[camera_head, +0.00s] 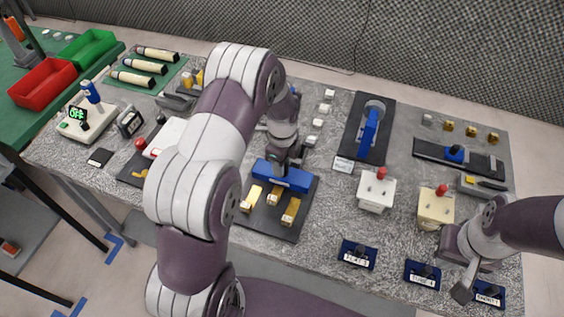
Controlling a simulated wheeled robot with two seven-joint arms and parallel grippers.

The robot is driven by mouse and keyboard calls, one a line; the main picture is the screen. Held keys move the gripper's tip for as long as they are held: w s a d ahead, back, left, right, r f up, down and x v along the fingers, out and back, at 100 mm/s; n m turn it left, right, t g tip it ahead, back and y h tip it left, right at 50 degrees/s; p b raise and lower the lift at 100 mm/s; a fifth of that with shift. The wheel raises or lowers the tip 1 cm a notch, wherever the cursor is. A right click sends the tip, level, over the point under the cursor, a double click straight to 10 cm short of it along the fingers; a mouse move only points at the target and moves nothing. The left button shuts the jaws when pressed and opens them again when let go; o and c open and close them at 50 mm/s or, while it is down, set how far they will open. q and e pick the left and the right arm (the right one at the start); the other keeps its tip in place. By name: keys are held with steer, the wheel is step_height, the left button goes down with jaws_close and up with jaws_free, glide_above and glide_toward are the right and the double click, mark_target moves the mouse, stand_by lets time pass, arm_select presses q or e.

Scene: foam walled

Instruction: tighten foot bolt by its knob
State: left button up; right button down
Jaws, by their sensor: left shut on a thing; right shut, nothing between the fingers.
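My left gripper (284,167) points down onto a blue block (268,174) on a dark plate (282,232) near the table's middle. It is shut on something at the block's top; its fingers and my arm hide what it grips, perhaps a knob. Several gold blocks (274,197) stand on the plate in front of the blue block. No foot bolt can be made out for certain. My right gripper (464,290) is shut and empty at the right front, beside small blue labelled blocks with dark knobs (423,275).
A white box (376,192) and a cream box (435,208), each with a red knob, stand right of the plate. A blue handle (369,130) on a dark plate stands behind. Red (42,83) and green (88,48) bins are far left. My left arm covers the left middle.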

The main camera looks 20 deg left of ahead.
arm_select(q)
steer(key=shift+w, duration=0.1)
stand_by(0.3)
steer(key=o, duration=1)
steer(key=shift+o, duration=0.2)
steer(key=shift+r, duration=0.1)
steer(key=shift+r, duration=0.35)
step_height(320, 180, up, 12)
steer(key=b, duration=0.2)
steer(key=shift+f, duration=0.1)
